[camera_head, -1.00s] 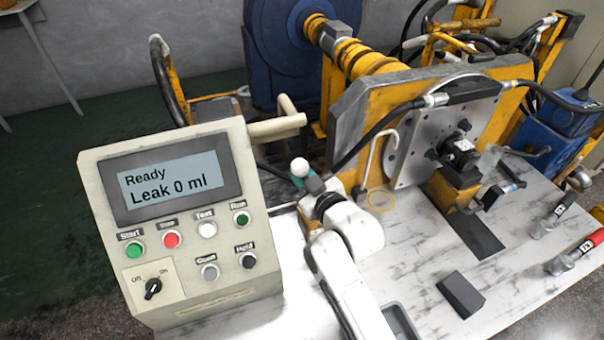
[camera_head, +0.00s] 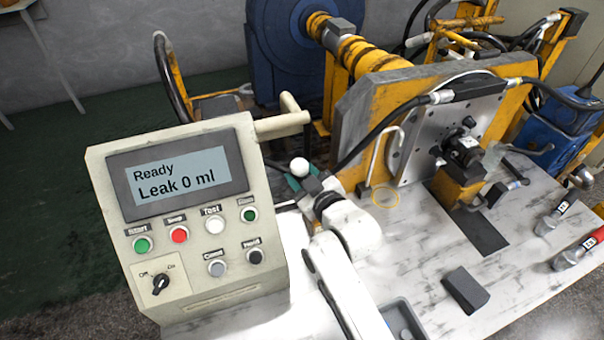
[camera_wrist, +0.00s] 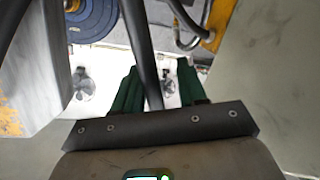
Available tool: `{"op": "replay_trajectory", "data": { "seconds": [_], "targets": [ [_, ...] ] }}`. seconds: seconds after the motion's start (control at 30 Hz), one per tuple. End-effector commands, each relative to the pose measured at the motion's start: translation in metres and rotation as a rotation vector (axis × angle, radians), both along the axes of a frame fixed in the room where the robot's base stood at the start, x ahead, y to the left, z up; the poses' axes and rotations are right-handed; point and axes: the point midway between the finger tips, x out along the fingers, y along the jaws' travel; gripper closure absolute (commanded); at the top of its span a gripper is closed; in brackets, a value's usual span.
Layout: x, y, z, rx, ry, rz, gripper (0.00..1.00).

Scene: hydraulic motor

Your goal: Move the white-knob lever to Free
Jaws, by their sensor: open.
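The white knob (camera_head: 299,167) of the lever shows in the head view, just right of the control panel and directly above my gripper (camera_head: 300,183). The lever's lower part is hidden there behind my gripper and wrist. In the wrist view, my gripper's green fingers (camera_wrist: 157,75) are apart, with a dark rod (camera_wrist: 146,60) running between them. The rod looks like the lever's shaft, but its knob is out of that view. I cannot tell whether either finger touches it. No "Free" marking is readable.
The control panel (camera_head: 200,215) reads "Ready, Leak 0 ml" and stands close left of my gripper. A yellow frame with a metal plate (camera_head: 420,150) and black hoses stands close right. A dark block (camera_head: 466,290) lies on the marbled bench (camera_head: 420,265).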

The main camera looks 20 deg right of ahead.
Motion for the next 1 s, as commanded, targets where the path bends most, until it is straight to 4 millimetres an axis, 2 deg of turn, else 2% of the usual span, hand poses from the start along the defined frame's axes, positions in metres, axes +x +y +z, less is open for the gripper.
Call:
{"op": "replay_trajectory", "data": {
  "seconds": [0.23, 0.37, 0.8, 1.0],
  "targets": [
    [-0.001, -0.001, 0.000, 0.001, -0.001, -0.002, 0.59],
    [-0.011, -0.003, 0.001, 0.002, 0.000, -0.003, 0.59],
    [-0.088, -0.013, 0.012, 0.002, 0.001, -0.001, 0.59],
    [-0.104, -0.016, 0.015, 0.001, 0.000, -0.001, 0.59]
  ]
}}
